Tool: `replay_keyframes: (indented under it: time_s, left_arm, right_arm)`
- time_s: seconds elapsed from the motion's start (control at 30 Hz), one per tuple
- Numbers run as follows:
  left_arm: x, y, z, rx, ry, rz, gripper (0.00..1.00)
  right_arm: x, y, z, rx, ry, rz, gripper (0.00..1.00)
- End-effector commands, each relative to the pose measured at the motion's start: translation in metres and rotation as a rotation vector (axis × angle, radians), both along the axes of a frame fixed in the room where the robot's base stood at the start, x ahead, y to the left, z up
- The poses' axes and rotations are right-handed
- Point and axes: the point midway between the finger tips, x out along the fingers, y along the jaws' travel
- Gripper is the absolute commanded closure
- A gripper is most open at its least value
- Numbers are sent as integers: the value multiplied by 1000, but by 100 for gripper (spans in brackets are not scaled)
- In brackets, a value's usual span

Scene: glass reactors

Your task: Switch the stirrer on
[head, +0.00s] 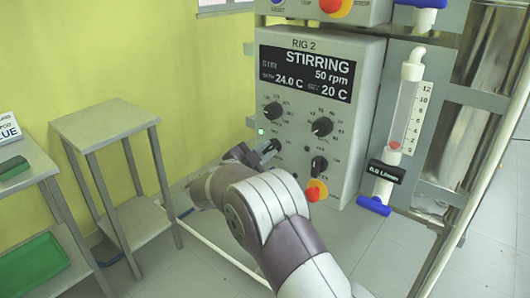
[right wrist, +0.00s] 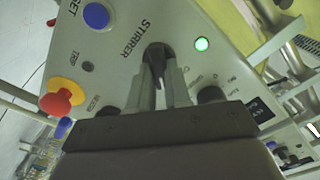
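The control box (head: 365,110) of RIG 2 carries a dark display (head: 306,74) that reads "STIRRING 50 rpm", with 24.0 C and 20 C below. My right gripper (head: 262,155) is at the lower left of its panel. In the right wrist view, the black stirrer knob (right wrist: 157,55) sits beside the label "STIRRER", between the two fingers of my right gripper (right wrist: 160,80). The fingers appear closed on it from both sides. A green lamp (right wrist: 202,43) beside the knob is lit; it also shows in the head view (head: 261,131). My left gripper is out of view.
A red-and-yellow emergency button (right wrist: 61,97) and a blue button (right wrist: 96,15) are on the panel near my right gripper. Other black knobs (head: 322,126) surround it. A flow tube (head: 404,105) stands right of the box. A bare grey side table (head: 104,122) stands at left.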

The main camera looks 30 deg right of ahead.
Motion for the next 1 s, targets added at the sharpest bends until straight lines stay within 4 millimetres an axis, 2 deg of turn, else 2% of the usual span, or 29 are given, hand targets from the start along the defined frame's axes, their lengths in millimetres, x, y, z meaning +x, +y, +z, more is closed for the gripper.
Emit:
replay_keyframes:
  time_s: [0.17, 0.3, 0.4, 0.7, 0.73, 0.8, 1.0]
  left_arm:
    - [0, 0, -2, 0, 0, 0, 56]
    - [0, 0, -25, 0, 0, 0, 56]
    - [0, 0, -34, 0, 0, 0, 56]
    - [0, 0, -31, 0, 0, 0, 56]
    - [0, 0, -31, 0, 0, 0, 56]
    - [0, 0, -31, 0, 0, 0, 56]
    - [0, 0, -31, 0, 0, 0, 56]
  right_arm:
    - [0, 0, -1, 3, -6, -1, 100]
    - [-1, 0, -9, 74, -179, 1, 100]
    - [-1, 0, -7, 122, -295, 0, 100]
    - [-1, 0, -2, 138, -327, -1, 100]
    - [-1, 0, -2, 138, -327, -1, 75]
    - [-1, 0, -2, 138, -327, -1, 56]
    - [-1, 0, -2, 136, -327, -1, 56]
